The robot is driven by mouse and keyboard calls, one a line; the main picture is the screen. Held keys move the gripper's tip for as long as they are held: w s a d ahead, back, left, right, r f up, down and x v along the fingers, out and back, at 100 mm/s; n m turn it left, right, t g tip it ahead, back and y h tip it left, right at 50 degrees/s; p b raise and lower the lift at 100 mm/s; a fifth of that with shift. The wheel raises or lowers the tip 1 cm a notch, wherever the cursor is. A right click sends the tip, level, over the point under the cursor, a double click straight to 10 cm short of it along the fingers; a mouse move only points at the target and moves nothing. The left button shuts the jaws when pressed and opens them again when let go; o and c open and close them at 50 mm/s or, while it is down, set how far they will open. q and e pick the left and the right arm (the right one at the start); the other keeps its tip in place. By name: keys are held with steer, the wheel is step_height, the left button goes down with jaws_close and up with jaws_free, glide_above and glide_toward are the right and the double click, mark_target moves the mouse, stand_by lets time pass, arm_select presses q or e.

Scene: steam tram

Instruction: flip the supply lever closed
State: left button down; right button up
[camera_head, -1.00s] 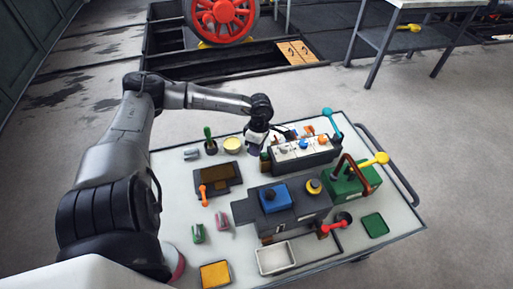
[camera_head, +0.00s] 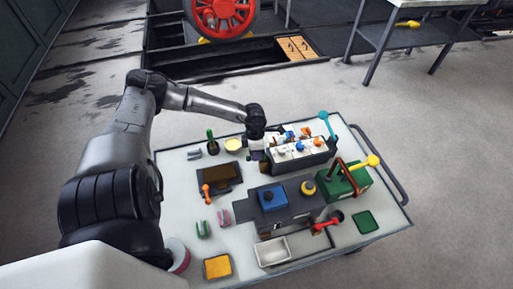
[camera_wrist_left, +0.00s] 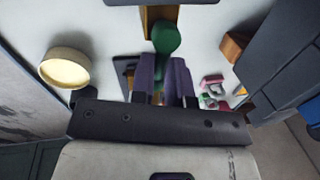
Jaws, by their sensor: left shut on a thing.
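My left gripper (camera_head: 256,143) is at the far left end of the grey box with coloured knobs. In the left wrist view its two dark purple fingers (camera_wrist_left: 165,68) are shut on a green lever (camera_wrist_left: 167,36) with a rounded end. The lever stands at a yellow-brown block (camera_wrist_left: 155,14), partly hidden by the fingers. I cannot tell from a label whether this is the supply lever. Other levers on the table are cyan (camera_head: 325,122), yellow (camera_head: 371,161), red (camera_head: 327,224) and orange (camera_head: 207,192). My right gripper is not in view.
The grey box with knobs (camera_head: 305,161) stands right beside the gripper. A round cream dish (camera_wrist_left: 66,67) and a green plant-like piece (camera_head: 210,137) are close on the left. A dark tray (camera_head: 220,177) and a blue-topped block (camera_head: 272,197) lie nearer.

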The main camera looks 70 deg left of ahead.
arm_select(q)
steer(key=shift+s+d+n+p, duration=0.15)
steer(key=shift+d+n+p, duration=0.05)
steer(key=shift+n+p, duration=0.5)
steer(key=c, duration=1.5)
jaws_free()
steer(key=o, duration=0.4)
steer(key=shift+s, duration=0.25)
steer(key=shift+c, duration=0.2)
steer(key=shift+w, duration=0.1)
steer(key=shift+w, duration=0.1)
